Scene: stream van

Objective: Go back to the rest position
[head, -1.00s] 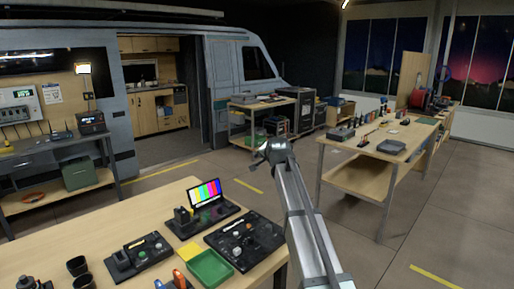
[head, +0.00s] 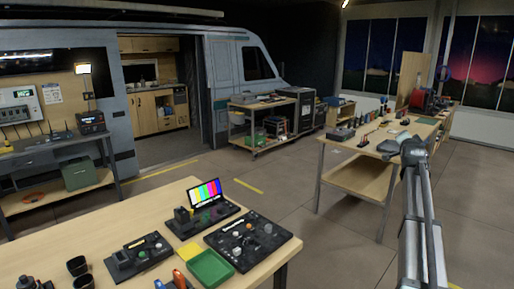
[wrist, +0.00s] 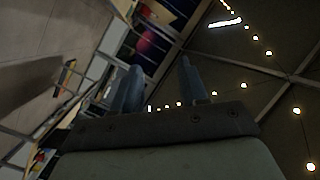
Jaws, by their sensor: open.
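My arm (head: 418,205) rises at the right of the head view, away from the near table. The fingers of my gripper are not clearly seen there. In the wrist view my gripper (wrist: 157,88) is open, with its two fingers apart and nothing between them. Behind the fingers the wrist view shows the dark ceiling with small lights, a window and tilted walls.
The near wooden table (head: 110,225) holds a colour-bar screen (head: 205,193), control panels (head: 247,240), a green tray (head: 210,268) and two dark cups. A second table (head: 345,146) with small items stands behind my arm. Open floor (head: 310,215) lies between them.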

